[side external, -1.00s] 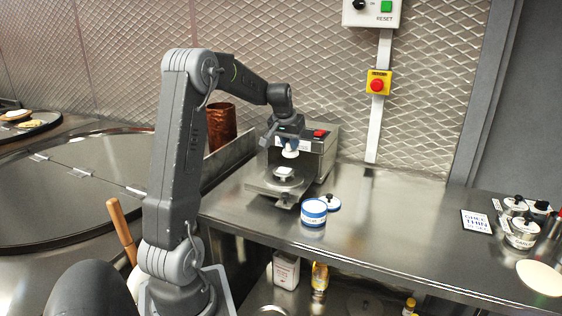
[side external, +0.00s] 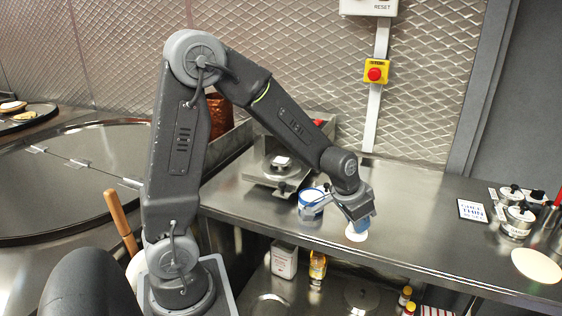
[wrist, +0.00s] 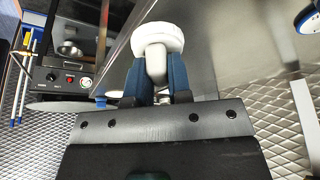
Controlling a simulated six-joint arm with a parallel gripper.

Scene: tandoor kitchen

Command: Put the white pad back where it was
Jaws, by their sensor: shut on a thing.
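The white pad (wrist: 158,38) is a round disc with a short white stem. My gripper (wrist: 152,78) is shut on the stem between its two blue fingers, with the disc beyond the fingertips. In the side view the gripper (side external: 361,222) points down over the counter, right of the blue-and-white jar. The pad (side external: 356,236) shows there as a white disc under the fingers, low over the steel counter near its front edge. I cannot tell whether it touches the counter.
The blue-and-white jar (side external: 311,204) stands close left of my gripper. The steel press machine (side external: 278,182) is behind it, partly hidden by my arm, with a small white square on its plate. Tins (side external: 517,221) and a white round (side external: 537,266) lie at the right.

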